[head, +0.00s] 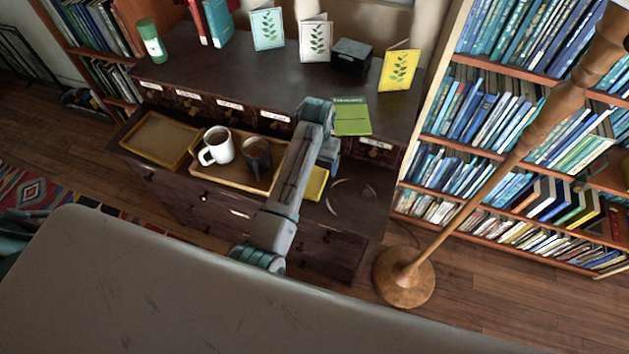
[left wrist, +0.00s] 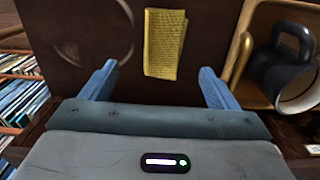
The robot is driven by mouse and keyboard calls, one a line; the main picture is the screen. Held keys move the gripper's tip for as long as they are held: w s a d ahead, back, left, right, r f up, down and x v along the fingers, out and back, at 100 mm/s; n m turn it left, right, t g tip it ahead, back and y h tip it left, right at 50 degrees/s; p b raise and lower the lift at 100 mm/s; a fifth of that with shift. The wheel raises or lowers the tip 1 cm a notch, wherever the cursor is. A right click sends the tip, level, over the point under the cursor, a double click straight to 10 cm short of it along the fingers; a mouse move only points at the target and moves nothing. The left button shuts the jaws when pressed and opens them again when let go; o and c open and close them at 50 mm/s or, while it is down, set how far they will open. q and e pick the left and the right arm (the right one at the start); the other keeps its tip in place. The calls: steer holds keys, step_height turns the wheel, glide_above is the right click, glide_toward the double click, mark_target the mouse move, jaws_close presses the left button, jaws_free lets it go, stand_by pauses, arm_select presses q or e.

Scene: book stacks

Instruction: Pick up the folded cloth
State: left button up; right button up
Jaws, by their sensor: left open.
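The thing that best matches the folded cloth is a flat yellow piece with fine script-like lines (left wrist: 164,44); whether it is cloth or paper I cannot tell. It lies on the dark cabinet ledge. In the head view this yellow piece (head: 316,184) is partly hidden behind my left arm. My left gripper (left wrist: 158,69) is open and empty, its two fingers apart on either side of the yellow piece in the left wrist view, with the piece ahead of them and apparently not touched. In the head view the fingers are hidden. My right gripper is not in view.
A wooden tray (head: 232,179) with a white mug (head: 217,147) and a dark mug (head: 257,156) is left of the yellow piece. An empty tray (head: 160,139) lies farther left. A green pad (head: 351,116) is on the upper top. A lamp (head: 404,277) stands right.

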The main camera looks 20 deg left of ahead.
mark_target(314, 180)
arm_select(q)
step_height(314, 180, down, 3)
steer(key=shift+a+f, duration=0.1)
steer(key=shift+f, duration=0.05)
steer(key=shift+f+p, duration=0.5)
steer(key=shift+f, duration=0.05)
steer(key=f, duration=0.2)
steer(key=f+p, duration=0.1)
steer(key=shift+a+f, duration=0.2)
steer(key=shift+a, duration=0.05)
steer(key=shift+f, duration=0.5)
steer(key=c, duration=1.1)
steer(key=shift+r, duration=0.15)
